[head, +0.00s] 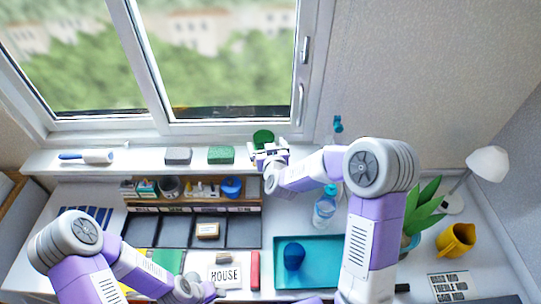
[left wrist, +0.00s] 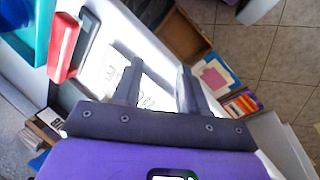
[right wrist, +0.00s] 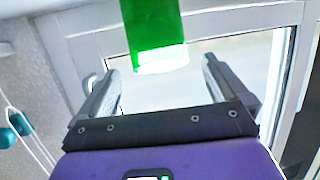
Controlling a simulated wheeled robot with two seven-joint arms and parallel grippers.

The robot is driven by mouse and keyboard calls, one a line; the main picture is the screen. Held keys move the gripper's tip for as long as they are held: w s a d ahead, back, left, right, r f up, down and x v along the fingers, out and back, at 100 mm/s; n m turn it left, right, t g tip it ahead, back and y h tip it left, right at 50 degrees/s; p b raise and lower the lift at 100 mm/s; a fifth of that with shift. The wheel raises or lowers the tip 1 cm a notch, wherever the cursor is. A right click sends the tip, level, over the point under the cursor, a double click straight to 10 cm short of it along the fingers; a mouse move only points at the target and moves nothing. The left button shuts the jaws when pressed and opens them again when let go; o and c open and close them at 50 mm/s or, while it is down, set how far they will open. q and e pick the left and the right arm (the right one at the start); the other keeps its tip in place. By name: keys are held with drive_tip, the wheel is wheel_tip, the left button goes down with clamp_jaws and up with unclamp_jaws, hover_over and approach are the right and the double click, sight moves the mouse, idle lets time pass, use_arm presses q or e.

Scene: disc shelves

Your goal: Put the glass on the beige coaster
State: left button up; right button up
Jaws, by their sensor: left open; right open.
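A green glass (head: 263,137) stands on the window sill, right behind my right gripper (head: 268,153). In the right wrist view, the green glass (right wrist: 153,25) shows at the top, between and beyond the open fingertips. I cannot tell whether either finger touches it. My right gripper (right wrist: 160,68) is open. My left gripper (head: 200,290) is low over the front of the desk, and in the left wrist view (left wrist: 157,80) it is open and empty. I cannot make out a beige coaster for certain; a small tan block (head: 208,230) lies on the dark compartments.
A grey block (head: 178,156), a green block (head: 220,155) and a lint roller (head: 98,157) lie on the sill. A blue bottle (head: 325,208), a teal tray (head: 272,277) with a blue cup (head: 294,256), and a yellow mug (head: 456,240) stand on the desk.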

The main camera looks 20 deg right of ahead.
drive_tip(key=v, duration=0.6)
drive_tip(key=shift+s, duration=0.4)
drive_tip(key=shift+r, duration=0.15)
